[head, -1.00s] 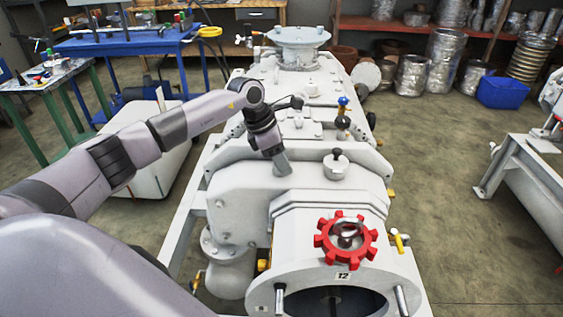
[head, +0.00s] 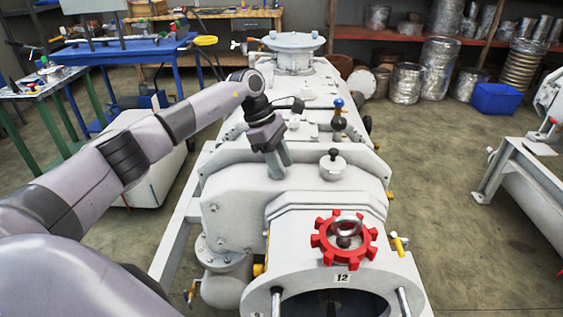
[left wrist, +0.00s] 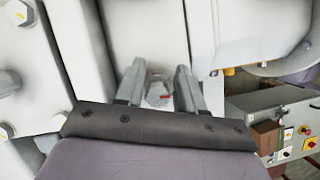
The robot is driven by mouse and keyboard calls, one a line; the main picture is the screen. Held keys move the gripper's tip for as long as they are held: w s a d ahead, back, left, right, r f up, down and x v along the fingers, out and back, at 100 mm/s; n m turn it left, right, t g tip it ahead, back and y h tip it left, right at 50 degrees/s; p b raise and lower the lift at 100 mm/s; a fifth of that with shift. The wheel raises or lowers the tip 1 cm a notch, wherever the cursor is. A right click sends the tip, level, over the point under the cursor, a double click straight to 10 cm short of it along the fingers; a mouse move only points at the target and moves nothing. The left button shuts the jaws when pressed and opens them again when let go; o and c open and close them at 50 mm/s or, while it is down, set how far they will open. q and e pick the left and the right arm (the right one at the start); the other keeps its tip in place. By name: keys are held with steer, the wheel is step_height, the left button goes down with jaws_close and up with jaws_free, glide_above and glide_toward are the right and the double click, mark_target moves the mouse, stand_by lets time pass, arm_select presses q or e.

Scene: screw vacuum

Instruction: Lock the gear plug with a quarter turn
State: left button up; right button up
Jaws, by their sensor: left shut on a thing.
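The gripper is shut on this plug, low against the grey housing. In the head view the plug is hidden behind the fingers. My right gripper is out of view.
A red toothed handwheel (head: 343,238) sits at the near end of the pump. A grey cap with a black knob (head: 333,165) stands right of the gripper. A blue-topped valve (head: 338,112) stands farther back.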

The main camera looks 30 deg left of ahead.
arm_select(q)
steer(key=o, duration=0.8)
steer(key=shift+s+a+f, duration=0.1)
steer(key=shift+a+f, duration=0.05)
steer(key=shift+a, duration=0.65)
steer(key=o, duration=0.4)
steer(key=shift+a, duration=0.2)
steer(key=shift+c, duration=0.2)
steer(key=shift+d, duration=0.25)
steer(key=v, duration=0.7)
steer(key=shift+c, duration=0.3)
